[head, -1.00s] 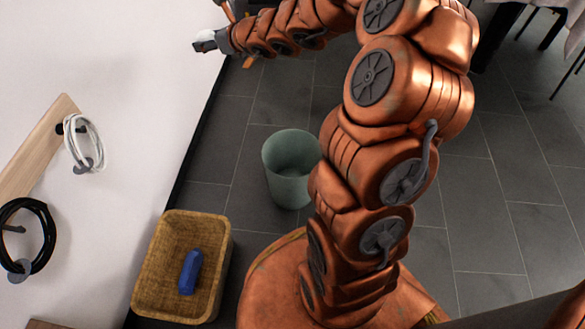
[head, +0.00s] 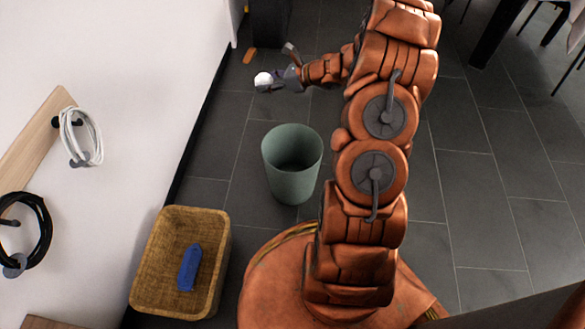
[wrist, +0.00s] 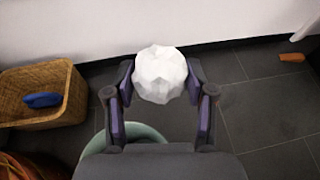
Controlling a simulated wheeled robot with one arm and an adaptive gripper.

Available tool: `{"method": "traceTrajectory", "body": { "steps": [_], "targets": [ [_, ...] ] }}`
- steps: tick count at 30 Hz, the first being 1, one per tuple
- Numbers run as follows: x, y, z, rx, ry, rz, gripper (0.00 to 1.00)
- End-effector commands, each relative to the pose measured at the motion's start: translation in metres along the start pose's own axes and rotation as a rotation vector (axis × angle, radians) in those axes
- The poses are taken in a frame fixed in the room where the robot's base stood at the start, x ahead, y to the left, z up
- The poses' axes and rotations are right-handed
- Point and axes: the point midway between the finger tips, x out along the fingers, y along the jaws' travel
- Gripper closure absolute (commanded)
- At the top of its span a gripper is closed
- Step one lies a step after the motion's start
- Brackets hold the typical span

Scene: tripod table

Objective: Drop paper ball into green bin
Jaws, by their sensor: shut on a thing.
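The white crumpled paper ball (wrist: 160,74) is held between the two fingers of my gripper (wrist: 160,92) in the wrist view. In the head view the paper ball (head: 263,80) shows at the tip of my gripper (head: 268,82), above and beyond the bin. The green bin (head: 291,184) stands upright on the floor, its open top facing up. Its inside looks empty as far as I can see. In the wrist view part of the bin's rim (wrist: 150,130) shows below my gripper, which hides most of it.
A wicker basket (head: 150,275) with a blue object (head: 189,267) inside stands at the lower left by the white wall. White (head: 94,135) and black (head: 47,235) cables hang on the wall. A small orange piece (head: 249,55) lies farther back. The tiled floor around the bin is clear.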

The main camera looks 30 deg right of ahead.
Motion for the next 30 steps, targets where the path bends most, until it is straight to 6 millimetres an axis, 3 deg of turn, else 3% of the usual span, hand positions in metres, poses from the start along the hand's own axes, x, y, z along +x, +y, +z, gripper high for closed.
{"method": "traceTrajectory", "body": {
  "steps": [1, 6, 12, 19, 30],
  "targets": [
    [-0.007, 0.002, -0.023, -0.002, 0.000, 0.022, 0.59],
    [-0.030, 0.023, -0.086, -0.040, 0.000, 0.111, 0.59],
    [-0.055, 0.049, -0.138, -0.077, -0.002, 0.189, 0.59],
    [-0.064, 0.062, -0.160, -0.092, -0.001, 0.222, 0.59],
    [-0.053, 0.062, -0.186, -0.091, 0.000, 0.220, 0.59]
  ]
}}
